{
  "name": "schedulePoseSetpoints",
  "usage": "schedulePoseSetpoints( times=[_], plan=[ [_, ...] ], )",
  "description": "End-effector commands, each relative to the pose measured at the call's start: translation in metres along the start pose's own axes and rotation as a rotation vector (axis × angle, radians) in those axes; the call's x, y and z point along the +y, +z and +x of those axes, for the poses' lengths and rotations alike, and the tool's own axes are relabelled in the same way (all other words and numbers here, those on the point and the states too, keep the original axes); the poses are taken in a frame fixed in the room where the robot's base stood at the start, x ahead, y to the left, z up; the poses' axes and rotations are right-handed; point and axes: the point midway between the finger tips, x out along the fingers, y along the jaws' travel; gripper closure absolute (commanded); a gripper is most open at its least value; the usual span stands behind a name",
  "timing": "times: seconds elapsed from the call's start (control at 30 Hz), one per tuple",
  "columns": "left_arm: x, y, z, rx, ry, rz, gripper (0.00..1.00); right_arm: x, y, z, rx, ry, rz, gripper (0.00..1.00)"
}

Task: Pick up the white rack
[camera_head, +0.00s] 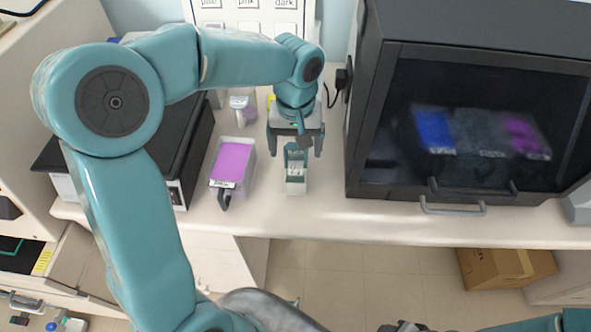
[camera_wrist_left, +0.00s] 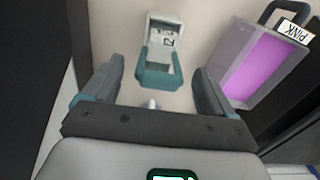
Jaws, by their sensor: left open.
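The white rack (camera_head: 296,187) stands on the bench near its front edge, a small white holder with a teal frame or handle. My left gripper (camera_head: 298,150) hangs over the bench at the rack's back end, jaws open, with a finger on either side of the teal part. In the left wrist view the rack (camera_wrist_left: 165,24) lies ahead between the open fingers (camera_wrist_left: 155,75), its teal part nearest to me. A clear gap shows on both sides, and nothing is gripped.
A tray of pink liquid (camera_head: 233,160) with a dark handle stands close left of the rack; its PINK label shows in the wrist view. A black machine (camera_head: 185,130) is further left. A large dark cabinet (camera_head: 365,110) stands right. The front edge is close.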

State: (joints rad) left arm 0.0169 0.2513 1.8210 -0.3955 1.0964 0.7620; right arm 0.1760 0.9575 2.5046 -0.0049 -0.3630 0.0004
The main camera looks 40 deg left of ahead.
Motion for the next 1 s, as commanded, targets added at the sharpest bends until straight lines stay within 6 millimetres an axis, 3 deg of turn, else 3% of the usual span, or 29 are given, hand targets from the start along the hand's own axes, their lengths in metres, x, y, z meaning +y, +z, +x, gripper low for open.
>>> schedulePoseSetpoints(
  times=[0.07, 0.2, 0.3, 0.67, 0.83, 1.0],
  plan=[
    [0.0, 0.0, 0.0, 0.0, 0.0, 0.0, 0.17, 0.0, 0.0, 0.0, 0.0, 0.0, 0.0, 0.57],
    [0.0, 0.0, -0.001, 0.0, 0.0, 0.0, 0.63, 0.0, 0.0, 0.0, 0.0, 0.0, 0.0, 0.57],
    [0.0, 0.0, -0.001, 0.0, 0.0, 0.0, 0.91, 0.0, 0.0, 0.0, 0.0, 0.0, 0.0, 0.57],
    [0.0, -0.001, -0.009, 0.002, 0.001, 0.0, 0.92, 0.0, 0.0, 0.0, 0.0, 0.0, 0.0, 0.57],
    [0.001, -0.001, -0.035, 0.006, 0.003, 0.001, 0.92, 0.0, 0.0, 0.0, 0.0, 0.0, 0.0, 0.57],
    [0.001, -0.001, -0.085, 0.007, 0.005, 0.0, 0.92, -0.001, 0.0, -0.003, 0.0, 0.0, 0.0, 0.57]
  ],
)
